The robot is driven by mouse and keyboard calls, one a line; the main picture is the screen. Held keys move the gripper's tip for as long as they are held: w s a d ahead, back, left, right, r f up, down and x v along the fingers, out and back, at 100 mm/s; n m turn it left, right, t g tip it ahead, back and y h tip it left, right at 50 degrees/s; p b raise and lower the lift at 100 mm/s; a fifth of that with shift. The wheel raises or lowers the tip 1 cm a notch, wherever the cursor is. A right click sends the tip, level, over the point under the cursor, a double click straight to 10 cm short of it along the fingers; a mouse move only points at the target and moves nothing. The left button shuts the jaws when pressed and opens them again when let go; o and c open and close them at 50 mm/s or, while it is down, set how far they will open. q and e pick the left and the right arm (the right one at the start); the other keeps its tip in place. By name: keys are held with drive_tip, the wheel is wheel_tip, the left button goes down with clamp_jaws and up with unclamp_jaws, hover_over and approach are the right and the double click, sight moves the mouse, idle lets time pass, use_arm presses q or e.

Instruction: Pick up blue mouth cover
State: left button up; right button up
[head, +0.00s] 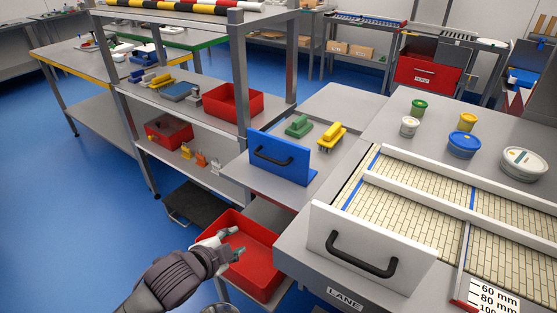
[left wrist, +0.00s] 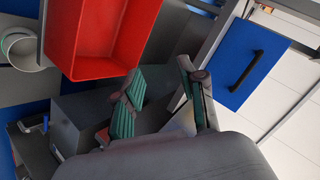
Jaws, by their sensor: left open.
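The blue mouth cover (head: 279,158) is an upright blue panel with a black bar handle. It stands at the near left part of the grey bench, beside the white-fronted lane. It also shows in the left wrist view (left wrist: 238,88), at upper right. My left gripper (head: 229,246) is open and empty, lower and to the left of the cover, apart from it. In the head view it overlaps the red tub (head: 262,262) below the bench. In the left wrist view its green-padded fingers (left wrist: 165,97) are spread with nothing between them. My right gripper does not show.
A white panel (head: 330,225) with a black handle fronts the tiled lane at right. Green (head: 299,126) and yellow (head: 332,135) brushes lie behind the blue cover. Shelving with a post (head: 238,75) and red tubs stands at left. Open blue floor lies further left.

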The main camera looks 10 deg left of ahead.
sight(261, 157)
use_arm(q)
drive_tip(key=w+a+r+m+t+h, duration=0.3)
drive_tip(key=w+a+r+m+t, duration=0.1)
drive_tip(key=w+r+m, duration=0.6)
drive_tip(key=shift+n, duration=0.6)
drive_tip(key=x, duration=0.3)
drive_tip(key=r+p+x, duration=0.1)
drive_tip(key=x, duration=0.5)
drive_tip(key=shift+d+r, duration=0.25)
drive_tip(key=shift+d, duration=0.05)
drive_tip(key=p+x, duration=0.1)
drive_tip(key=x, duration=0.3)
drive_tip(key=shift+w+d+f, duration=0.15)
drive_tip(key=shift+w+d, duration=0.05)
drive_tip(key=shift+w, duration=0.05)
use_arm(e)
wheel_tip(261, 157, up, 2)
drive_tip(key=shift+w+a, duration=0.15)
use_arm(q)
drive_tip(key=shift+c, duration=0.2)
clamp_jaws()
